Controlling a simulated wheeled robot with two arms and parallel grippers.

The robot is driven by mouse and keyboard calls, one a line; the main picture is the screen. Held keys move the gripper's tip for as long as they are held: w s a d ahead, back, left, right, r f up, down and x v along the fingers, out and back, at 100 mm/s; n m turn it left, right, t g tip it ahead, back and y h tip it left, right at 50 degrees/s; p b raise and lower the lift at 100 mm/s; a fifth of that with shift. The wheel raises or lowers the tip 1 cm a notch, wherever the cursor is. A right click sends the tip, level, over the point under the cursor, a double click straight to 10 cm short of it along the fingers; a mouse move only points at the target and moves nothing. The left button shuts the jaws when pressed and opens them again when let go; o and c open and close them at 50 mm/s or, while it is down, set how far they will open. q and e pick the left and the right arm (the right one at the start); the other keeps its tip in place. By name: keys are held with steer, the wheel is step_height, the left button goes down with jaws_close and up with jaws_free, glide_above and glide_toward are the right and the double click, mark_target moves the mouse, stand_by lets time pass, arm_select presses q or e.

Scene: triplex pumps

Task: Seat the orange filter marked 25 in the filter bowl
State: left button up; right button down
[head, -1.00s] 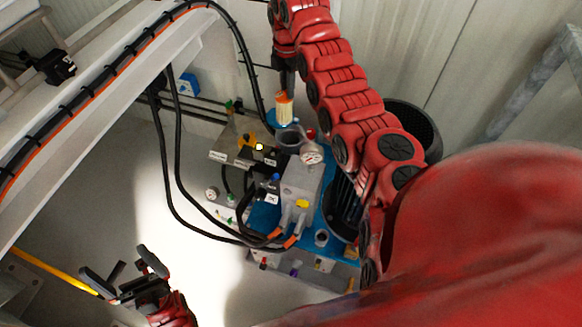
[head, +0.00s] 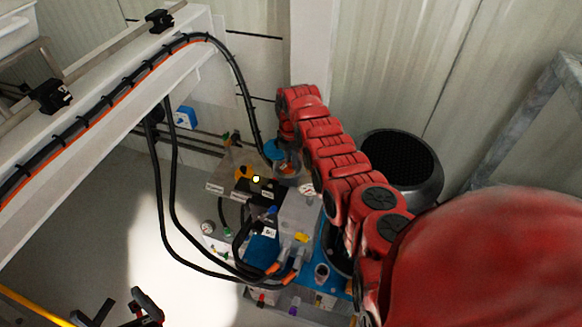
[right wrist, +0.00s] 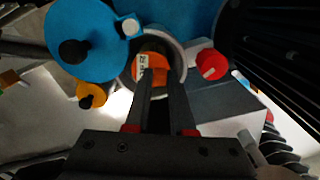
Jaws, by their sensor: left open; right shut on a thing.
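The orange filter (right wrist: 152,68) with a white label is inside the round grey filter bowl (right wrist: 182,62) in the right wrist view. The label's print is too small to read surely. My right gripper (right wrist: 161,82) is shut on the filter and reaches over the bowl's rim. Whether the filter touches the bowl's bottom is hidden. In the head view the bowl (head: 288,168) lies right under my right arm's end, and the arm hides most of the fingers. My left gripper (head: 122,308) is open and empty at the bottom left, far from the bowl.
A blue round lid (right wrist: 88,40) with a dark knob stands open beside the bowl. A red cap (right wrist: 211,64) and an orange knob (right wrist: 91,94) are close to it. Black hoses (head: 172,210) hang left of the pump. A pressure gauge (head: 306,189) is near the bowl.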

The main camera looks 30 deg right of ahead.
step_height(320, 180, down, 3)
steer(key=shift+b, duration=0.7)
steer(key=shift+f, duration=0.1)
steer(key=c, duration=1.1)
jaws_free()
steer(key=shift+o, duration=0.2)
steer(key=shift+r+p, duration=0.4)
steer(key=shift+r, duration=0.15)
step_height(320, 180, up, 11)
steer(key=p, duration=0.1)
